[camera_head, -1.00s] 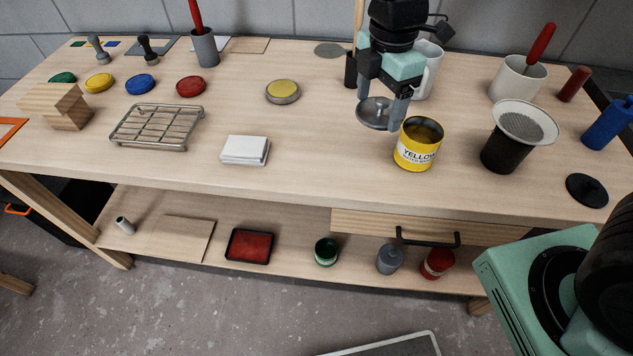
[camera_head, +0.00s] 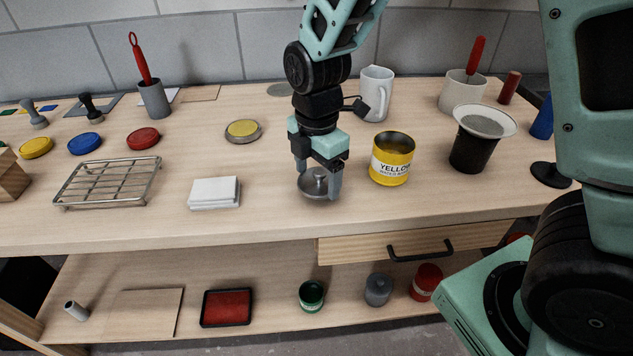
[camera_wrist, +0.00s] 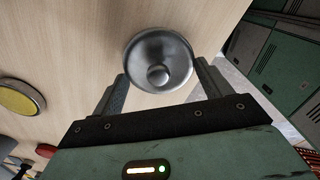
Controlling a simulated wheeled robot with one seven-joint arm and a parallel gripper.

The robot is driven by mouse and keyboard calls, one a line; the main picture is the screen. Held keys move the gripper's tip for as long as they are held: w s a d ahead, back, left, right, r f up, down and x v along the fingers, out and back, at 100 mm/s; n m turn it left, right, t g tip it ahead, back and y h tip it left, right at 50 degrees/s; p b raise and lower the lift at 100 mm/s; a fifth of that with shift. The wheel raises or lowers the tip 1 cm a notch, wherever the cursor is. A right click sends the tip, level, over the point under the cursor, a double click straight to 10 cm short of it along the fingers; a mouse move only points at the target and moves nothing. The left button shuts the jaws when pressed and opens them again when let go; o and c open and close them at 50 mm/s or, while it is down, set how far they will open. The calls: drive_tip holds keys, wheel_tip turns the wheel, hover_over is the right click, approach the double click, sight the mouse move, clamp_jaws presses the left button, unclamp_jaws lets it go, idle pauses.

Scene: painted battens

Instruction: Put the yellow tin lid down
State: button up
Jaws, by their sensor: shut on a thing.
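My gripper (camera_head: 319,182) is shut on a round, silver-grey metal lid (camera_head: 314,189) with a small knob on top. In the wrist view the lid (camera_wrist: 160,45) lies between the two fingers (camera_wrist: 160,82), with the knob facing the camera. The lid is low over the bench top, roughly level; I cannot tell whether it touches the wood. The yellow tin (camera_head: 391,160), labelled YELLOW, stands upright and uncovered to the right of the gripper, apart from the lid.
The bench top (camera_head: 265,185) is bare around the lid. A white stack (camera_head: 214,193) and wire rack (camera_head: 108,184) lie left. A yellow-topped disc (camera_head: 243,131) lies behind left; it also shows in the wrist view (camera_wrist: 20,97). A white mug (camera_head: 376,95) and dark cup (camera_head: 470,152) stand right.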

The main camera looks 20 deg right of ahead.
sight(317, 173)
drive_tip(key=shift+f, duration=1.35)
drive_tip(key=shift+f, duration=0.2)
drive_tip(key=o, duration=0.9)
drive_tip(key=shift+o, duration=0.2)
drive_tip(key=shift+r, duration=0.2)
